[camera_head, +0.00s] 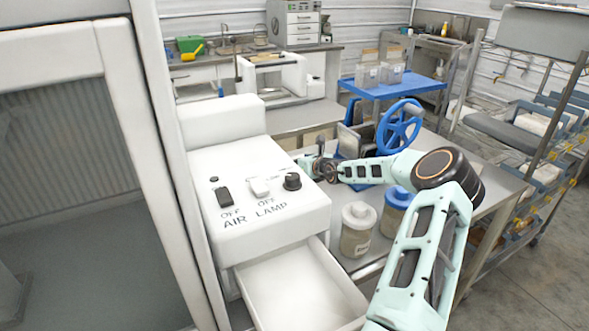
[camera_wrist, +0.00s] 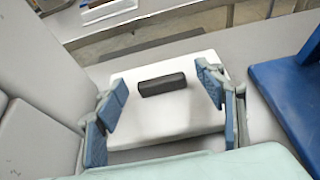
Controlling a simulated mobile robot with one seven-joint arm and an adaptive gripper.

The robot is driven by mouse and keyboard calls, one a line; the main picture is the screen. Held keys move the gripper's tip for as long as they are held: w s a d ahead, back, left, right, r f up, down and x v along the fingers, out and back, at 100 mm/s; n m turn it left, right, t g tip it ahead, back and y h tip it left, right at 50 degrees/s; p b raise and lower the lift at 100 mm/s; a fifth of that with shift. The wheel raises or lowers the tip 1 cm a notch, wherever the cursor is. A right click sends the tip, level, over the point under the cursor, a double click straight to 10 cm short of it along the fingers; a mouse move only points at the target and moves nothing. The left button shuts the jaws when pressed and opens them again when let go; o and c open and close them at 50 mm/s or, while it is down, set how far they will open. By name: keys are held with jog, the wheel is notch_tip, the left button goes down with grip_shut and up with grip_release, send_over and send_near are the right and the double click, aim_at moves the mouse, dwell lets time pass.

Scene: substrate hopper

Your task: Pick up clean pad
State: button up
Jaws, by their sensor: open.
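In the wrist view, a white slab with a dark grip bar (camera_wrist: 162,85) on top lies flat on the grey bench; it looks like the clean pad (camera_wrist: 160,118). My gripper (camera_wrist: 163,92) is open, its blue-padded fingers spread to the left and right of the bar, over the pad. I see no finger pressed on the bar, and the height gap is hard to judge. In the head view my gripper (camera_head: 308,166) is behind the white control box, and the pad is hidden there.
The white control box (camera_head: 255,185) with AIR and LAMP switches stands close left of my gripper, above an open drawer (camera_head: 300,290). A blue handwheel (camera_head: 398,128) is to the right. Two lidded jars (camera_head: 357,228) stand near my arm.

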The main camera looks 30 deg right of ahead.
jog(key=c, duration=1.3)
